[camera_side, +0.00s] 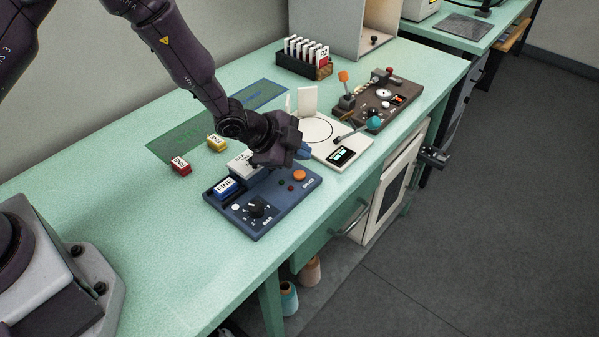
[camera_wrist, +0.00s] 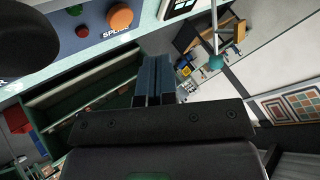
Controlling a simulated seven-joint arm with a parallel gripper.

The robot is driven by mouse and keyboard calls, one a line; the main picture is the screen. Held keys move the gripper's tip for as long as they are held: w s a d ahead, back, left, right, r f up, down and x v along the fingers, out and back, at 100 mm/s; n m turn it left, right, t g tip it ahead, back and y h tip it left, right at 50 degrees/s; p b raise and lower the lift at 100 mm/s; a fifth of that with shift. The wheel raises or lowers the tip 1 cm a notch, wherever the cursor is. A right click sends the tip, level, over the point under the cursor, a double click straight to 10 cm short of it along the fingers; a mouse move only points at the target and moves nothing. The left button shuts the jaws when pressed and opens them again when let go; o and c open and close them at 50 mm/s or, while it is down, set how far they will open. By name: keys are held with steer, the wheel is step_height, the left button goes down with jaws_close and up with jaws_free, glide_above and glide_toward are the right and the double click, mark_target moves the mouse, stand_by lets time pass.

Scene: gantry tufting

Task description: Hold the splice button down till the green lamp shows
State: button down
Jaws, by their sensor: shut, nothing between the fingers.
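The blue splice panel (camera_side: 272,217) sits on the bench. Its orange button (camera_side: 300,175), by the SPLICE label, stands at the panel's right end; it also shows in the wrist view (camera_wrist: 121,18). A small red lamp (camera_side: 290,188) is beside the button and shows in the wrist view (camera_wrist: 82,31). A small dark green lamp (camera_wrist: 75,10) is near it and looks unlit. My gripper (camera_side: 303,152) is shut and empty, with its blue fingers above and behind the button, apart from it. The fingers show in the wrist view (camera_wrist: 154,75).
A black dial (camera_side: 257,207) and a blue block (camera_side: 226,187) are on the panel. Red (camera_side: 180,165) and yellow (camera_side: 216,142) blocks lie to the left. A white scale (camera_side: 341,153) and a brown lever box (camera_side: 392,97) stand to the right. The bench's left front is clear.

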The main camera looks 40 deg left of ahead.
mark_target(297, 177)
steer(key=shift+f, duration=1.25)
steer(key=shift+f, duration=0.15)
stand_by(1.0)
steer(key=shift+f, duration=0.3)
steer(key=shift+f, duration=0.65)
stand_by(0.8)
steer(key=shift+s+d+f, duration=0.1)
steer(key=shift+s+f, duration=0.05)
steer(key=shift+s, duration=0.05)
stand_by(1.9)
stand_by(1.1)
steer(key=shift+s+r, duration=0.15)
steer(key=shift+r, duration=0.7)
